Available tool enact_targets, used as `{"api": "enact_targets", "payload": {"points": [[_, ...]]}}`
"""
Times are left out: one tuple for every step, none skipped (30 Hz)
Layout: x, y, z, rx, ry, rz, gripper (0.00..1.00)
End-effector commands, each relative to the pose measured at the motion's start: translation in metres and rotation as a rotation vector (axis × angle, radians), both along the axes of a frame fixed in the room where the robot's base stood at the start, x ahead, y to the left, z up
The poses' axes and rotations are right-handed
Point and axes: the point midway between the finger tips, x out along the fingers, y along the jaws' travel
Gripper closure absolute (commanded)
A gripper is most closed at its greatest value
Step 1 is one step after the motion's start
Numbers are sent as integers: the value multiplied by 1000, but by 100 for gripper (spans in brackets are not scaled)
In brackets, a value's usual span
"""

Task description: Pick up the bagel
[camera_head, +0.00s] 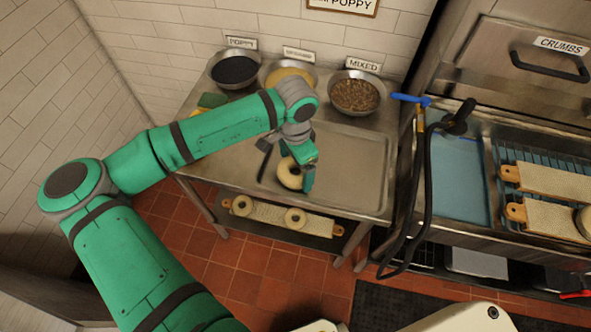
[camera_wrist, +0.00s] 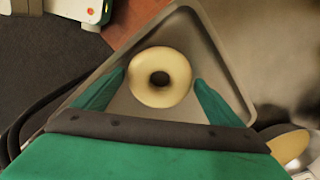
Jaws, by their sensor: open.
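A pale, plain bagel (camera_wrist: 160,77) with a dark hole lies on a metal tray (camera_wrist: 203,30) in the wrist view. It also shows in the head view as a pale ring (camera_head: 289,174) on the steel table, partly hidden by my gripper (camera_head: 296,180). In the wrist view my gripper (camera_wrist: 159,92) is open, with one green finger on each side of the bagel. The fingertips sit near its left and right edges. I cannot tell whether they touch it or how high they are above the tray.
Bowls labelled poppy (camera_head: 234,71) and mixed (camera_head: 355,93) stand at the table's back, with a third bowl (camera_head: 288,75) between them. A board (camera_head: 270,213) with two bagels is on the lower shelf. A hose (camera_head: 427,180) hangs at the right. The steel table's right part (camera_head: 352,170) is clear.

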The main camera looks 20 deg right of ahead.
Motion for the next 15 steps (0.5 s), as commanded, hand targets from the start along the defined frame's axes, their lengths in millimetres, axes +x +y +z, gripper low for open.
{"api": "enact_targets", "payload": {"points": [[0,0,0,0,0,0,10],[0,0,0,0,0,0,10],[0,0,0,0,0,0,10],[0,0,0,0,0,0,10],[0,0,0,0,0,0,10],[0,0,0,0,0,0,19],[0,0,0,0,0,0,26],[0,0,0,0,0,0,34],[0,0,0,0,0,0,43],[0,0,0,0,0,0,43],[0,0,0,0,0,0,43],[0,0,0,0,0,0,43],[0,0,0,0,0,0,43],[0,0,0,0,0,0,43],[0,0,0,0,0,0,43]]}}
